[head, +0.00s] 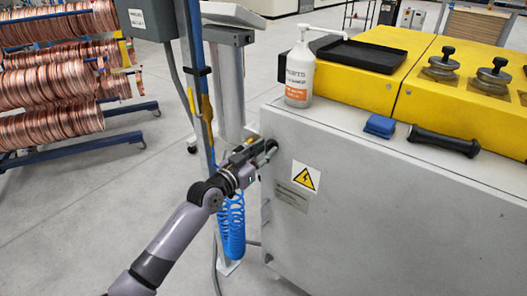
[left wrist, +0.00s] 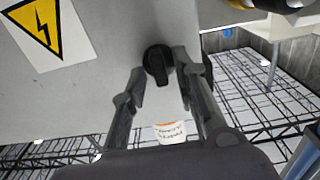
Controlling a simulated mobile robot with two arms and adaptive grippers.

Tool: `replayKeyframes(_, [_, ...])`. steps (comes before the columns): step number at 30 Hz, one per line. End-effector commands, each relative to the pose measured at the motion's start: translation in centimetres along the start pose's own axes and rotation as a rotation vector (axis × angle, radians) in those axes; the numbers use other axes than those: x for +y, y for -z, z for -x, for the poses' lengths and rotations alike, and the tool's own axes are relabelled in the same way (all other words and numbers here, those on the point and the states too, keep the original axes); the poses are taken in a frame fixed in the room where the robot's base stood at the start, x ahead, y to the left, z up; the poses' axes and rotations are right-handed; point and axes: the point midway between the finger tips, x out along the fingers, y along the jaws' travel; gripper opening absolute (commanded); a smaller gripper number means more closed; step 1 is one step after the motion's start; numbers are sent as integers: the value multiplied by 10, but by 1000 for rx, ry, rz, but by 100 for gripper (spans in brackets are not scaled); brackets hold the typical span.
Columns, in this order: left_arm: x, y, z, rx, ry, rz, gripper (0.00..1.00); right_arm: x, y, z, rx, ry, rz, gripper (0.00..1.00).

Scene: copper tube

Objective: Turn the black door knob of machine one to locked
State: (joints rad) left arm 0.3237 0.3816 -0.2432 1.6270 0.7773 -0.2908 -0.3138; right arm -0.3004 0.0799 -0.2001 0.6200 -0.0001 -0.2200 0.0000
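The black door knob (left wrist: 157,65) sits on the grey door face of machine one (head: 400,215). In the left wrist view its grip bar stands nearly upright, tilted slightly. My left gripper (head: 262,150) is at the upper left edge of the machine front. In the left wrist view its fingers (left wrist: 160,72) are open, one on each side of the knob. A gap shows between the left finger and the knob; the right finger is close beside it, and I cannot tell if it touches. In the head view the gripper hides the knob. My right gripper is out of view.
A yellow warning sign (head: 306,177) is right of the gripper. A white bottle (head: 299,72), black tray (head: 362,55), blue block (head: 380,126) and black handle (head: 443,140) are on top. A blue coiled hose (head: 232,225) hangs beside a post left of the machine.

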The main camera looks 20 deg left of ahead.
Motion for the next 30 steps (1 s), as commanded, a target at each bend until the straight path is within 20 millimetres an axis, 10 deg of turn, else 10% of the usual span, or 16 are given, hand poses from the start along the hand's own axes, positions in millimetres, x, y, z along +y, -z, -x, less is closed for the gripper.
replayKeyframes(11, [0, 0, 0, 0, 0, 0, 0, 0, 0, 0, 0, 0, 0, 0])
replayKeyframes(30, [-1, 0, 0, -1, 1, 83, 0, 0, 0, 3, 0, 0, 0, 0])
